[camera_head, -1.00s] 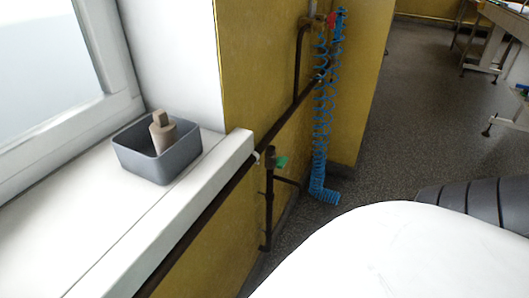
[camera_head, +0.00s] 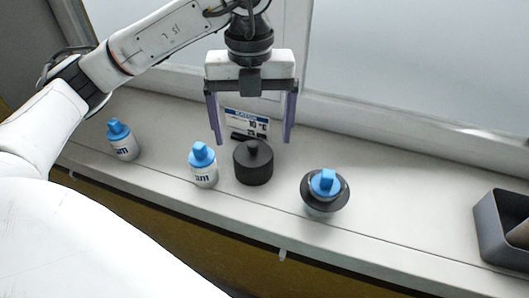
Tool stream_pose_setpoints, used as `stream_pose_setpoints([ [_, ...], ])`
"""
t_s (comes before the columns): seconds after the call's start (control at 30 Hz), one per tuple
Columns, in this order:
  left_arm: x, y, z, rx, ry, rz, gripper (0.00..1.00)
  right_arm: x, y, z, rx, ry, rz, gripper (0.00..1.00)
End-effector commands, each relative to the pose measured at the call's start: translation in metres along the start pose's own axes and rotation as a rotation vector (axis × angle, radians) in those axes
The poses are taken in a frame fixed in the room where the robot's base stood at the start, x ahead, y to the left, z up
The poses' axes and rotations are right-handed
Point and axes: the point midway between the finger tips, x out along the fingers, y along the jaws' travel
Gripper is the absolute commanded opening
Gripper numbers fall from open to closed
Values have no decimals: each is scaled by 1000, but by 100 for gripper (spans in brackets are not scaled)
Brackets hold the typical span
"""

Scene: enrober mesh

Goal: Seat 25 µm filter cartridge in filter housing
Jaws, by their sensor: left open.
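My left gripper (camera_head: 252,141) is open and empty, fingers pointing down, above and behind a black cylinder with a knob (camera_head: 253,167), perhaps the housing's lid. A white cartridge with a blue top (camera_head: 203,168) stands just left of it; another such cartridge (camera_head: 120,142) stands further left. Their printing ends in "µm", but the numbers cannot be read. Right of the black cylinder, a blue top (camera_head: 325,182) sits in the middle of a black flared ring (camera_head: 310,198), which looks like the filter housing. How deep it sits cannot be told. My right gripper is not in view.
All stand on a white window ledge (camera_head: 400,230). A small card (camera_head: 247,121) with print, partly "10" and "25", is behind the black cylinder. A grey bin (camera_head: 490,235) with a brownish thing in it is at the right edge. The ledge between ring and bin is clear.

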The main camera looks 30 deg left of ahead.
Motion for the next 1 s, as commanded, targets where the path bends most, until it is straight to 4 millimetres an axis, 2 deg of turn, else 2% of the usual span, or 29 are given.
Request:
stream_pose_setpoints([
  [0.07,18,1,-2,1,6,4,88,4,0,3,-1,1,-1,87],
  [0.37,44,1,0,0,4,0,88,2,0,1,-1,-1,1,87],
  [0.63,82,2,4,0,5,0,88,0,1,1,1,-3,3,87],
  [0.77,91,1,5,0,3,-2,88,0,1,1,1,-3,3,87],
  [0.97,92,1,5,1,3,-3,88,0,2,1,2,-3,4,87],
  [1.0,92,1,5,1,3,-3,85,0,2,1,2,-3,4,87],
])
